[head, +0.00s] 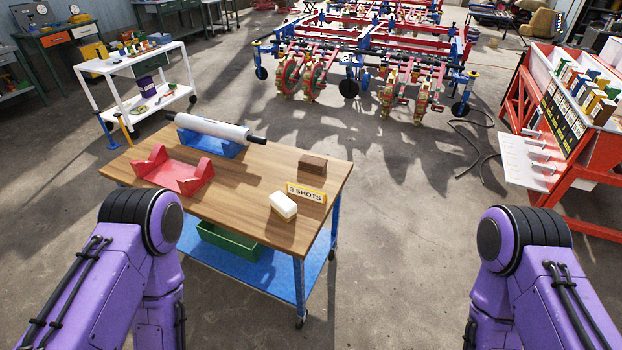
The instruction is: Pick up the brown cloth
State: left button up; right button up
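A small brown folded item, which looks like the brown cloth (313,163), lies on the wooden tabletop (235,196) near its far right corner. It lies just behind a yellow-edged sign reading "3 SHOTS" (306,191). Nothing touches it from above. My two purple arms show at the lower left and lower right, apart from the table items. Neither gripper is in view.
A white and tan block (283,206) lies in front of the sign. A red cradle (172,172) and a white roller on a blue stand (213,130) occupy the table's left half. A green bin (230,243) is on the lower shelf. Floor right of the table is clear.

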aim_at(308, 162)
jog(key=u, duration=0.05)
jog(key=k, duration=0.8)
jog(key=z, duration=0.8)
jog(key=i, duration=1.5)
jog(key=u, duration=0.6)
